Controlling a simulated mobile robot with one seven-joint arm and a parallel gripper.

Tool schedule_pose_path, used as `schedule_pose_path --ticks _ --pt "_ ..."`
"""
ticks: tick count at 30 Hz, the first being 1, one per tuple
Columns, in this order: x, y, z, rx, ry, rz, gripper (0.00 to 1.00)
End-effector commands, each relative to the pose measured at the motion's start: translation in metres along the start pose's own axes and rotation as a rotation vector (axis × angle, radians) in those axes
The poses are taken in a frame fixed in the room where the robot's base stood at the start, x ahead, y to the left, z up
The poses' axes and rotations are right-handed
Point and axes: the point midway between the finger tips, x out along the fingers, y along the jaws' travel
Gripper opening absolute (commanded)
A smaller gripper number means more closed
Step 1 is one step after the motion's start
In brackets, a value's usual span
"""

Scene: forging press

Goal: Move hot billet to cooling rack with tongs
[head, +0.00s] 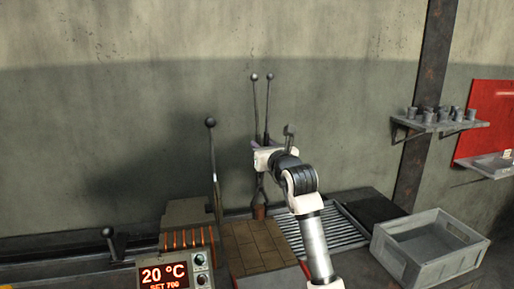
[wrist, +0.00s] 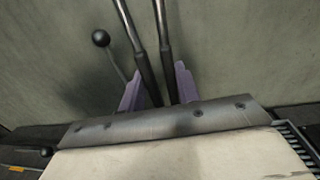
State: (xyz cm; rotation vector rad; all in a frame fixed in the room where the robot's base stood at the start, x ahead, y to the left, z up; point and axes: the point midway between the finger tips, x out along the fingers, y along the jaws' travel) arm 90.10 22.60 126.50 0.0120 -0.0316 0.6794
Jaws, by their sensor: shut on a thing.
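My gripper (head: 264,156) is shut on the dark metal tongs (head: 267,105), whose two ball-ended handles point up. The wrist view shows the handles (wrist: 151,45) between my purple fingers (wrist: 160,92). The tongs' lower part hangs below my gripper. A small brown-red cylinder, seemingly the billet (head: 258,212), is at their tips, over or near the far edge of the brick-topped surface (head: 256,248). I cannot tell whether the jaws grip it or whether it touches the surface. The slatted cooling rack (head: 345,228) lies to the right, partly hidden by my arm.
A heater with glowing orange slots (head: 187,239) and a display reading 20 °C (head: 164,275) stands at left. A ball-ended lever (head: 213,160) rises beside it. A grey crate (head: 425,252) is at right. A wall shelf (head: 436,124) holds several small cylinders.

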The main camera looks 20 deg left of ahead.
Motion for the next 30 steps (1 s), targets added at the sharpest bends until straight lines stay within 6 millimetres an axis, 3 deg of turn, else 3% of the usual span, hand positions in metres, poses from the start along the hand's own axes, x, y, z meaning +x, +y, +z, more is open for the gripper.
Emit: schedule_pose_path --ticks 30 --pt "-0.001 -0.113 0.004 -0.001 -0.007 -0.001 0.0"
